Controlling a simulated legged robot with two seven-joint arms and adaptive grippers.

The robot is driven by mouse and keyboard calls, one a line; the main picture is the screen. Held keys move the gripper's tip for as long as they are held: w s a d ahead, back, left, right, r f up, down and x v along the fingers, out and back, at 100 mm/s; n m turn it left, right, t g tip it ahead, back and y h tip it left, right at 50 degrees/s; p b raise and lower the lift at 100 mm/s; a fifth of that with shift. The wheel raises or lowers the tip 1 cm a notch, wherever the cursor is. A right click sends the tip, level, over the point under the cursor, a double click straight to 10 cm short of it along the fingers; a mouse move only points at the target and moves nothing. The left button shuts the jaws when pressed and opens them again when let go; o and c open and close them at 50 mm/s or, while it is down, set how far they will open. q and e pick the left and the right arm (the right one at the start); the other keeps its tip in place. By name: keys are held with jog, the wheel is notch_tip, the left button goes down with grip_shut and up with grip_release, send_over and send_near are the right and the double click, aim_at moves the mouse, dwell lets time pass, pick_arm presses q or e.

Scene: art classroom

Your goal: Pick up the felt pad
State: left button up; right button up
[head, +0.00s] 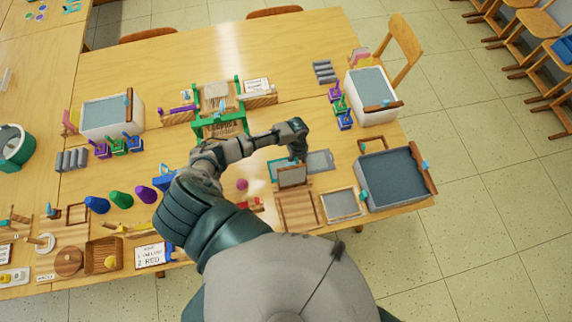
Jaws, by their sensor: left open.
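My left gripper (297,157) points down over the work area at the right of the table. It is open and nothing shows between its fingers. Just below it is a small grey-brown panel (292,177), beside a teal-edged piece (274,171). A flat grey sheet (320,161) lies right of the gripper. I cannot tell for sure which of these grey pieces is the felt pad, or whether the gripper touches one. The gripper hides part of this area. My right gripper is not in view.
A slatted wooden rack (298,210) and a framed grey screen (342,204) are near the front edge. A grey-lined tray (396,180) stands right. A green-framed press (220,122) stands behind my forearm. The far table (300,45) is largely clear.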

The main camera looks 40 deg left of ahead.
pick_arm(q)
jog(key=shift+f, duration=0.2)
jog(key=shift+a, duration=0.1)
grip_shut()
notch_tip(320, 180, up, 10)
jog(key=shift+r, duration=0.1)
dwell(0.4)
